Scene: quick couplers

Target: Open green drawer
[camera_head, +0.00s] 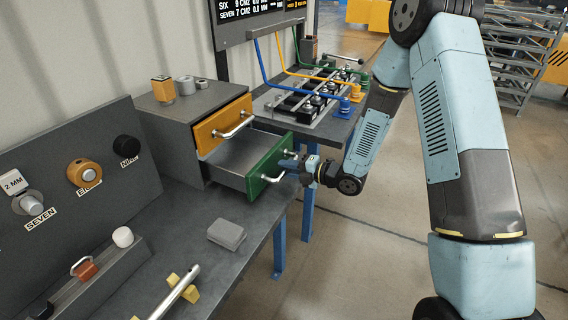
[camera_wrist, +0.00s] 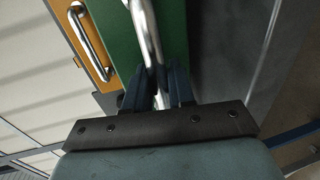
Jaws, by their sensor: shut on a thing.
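The green drawer (camera_head: 266,172) is the lower drawer of a grey cabinet (camera_head: 166,126) on the workbench. It stands pulled out, and its grey inside shows behind the green front. My gripper (camera_head: 290,168) is at the green front, at its metal bar handle (camera_head: 272,179). In the wrist view the dark fingers (camera_wrist: 164,88) are shut around the handle (camera_wrist: 150,45), with the green front (camera_wrist: 120,30) behind it. The fingertips' exact contact on the handle is partly hidden.
The orange drawer (camera_head: 222,123) above is shut. An orange-topped block (camera_head: 163,88) and grey cylinders stand on the cabinet. A grey block (camera_head: 227,234) and a metal rod (camera_head: 178,290) lie on the bench (camera_head: 250,252). A coupler rack (camera_head: 300,104) stands behind. Open floor lies right of the bench.

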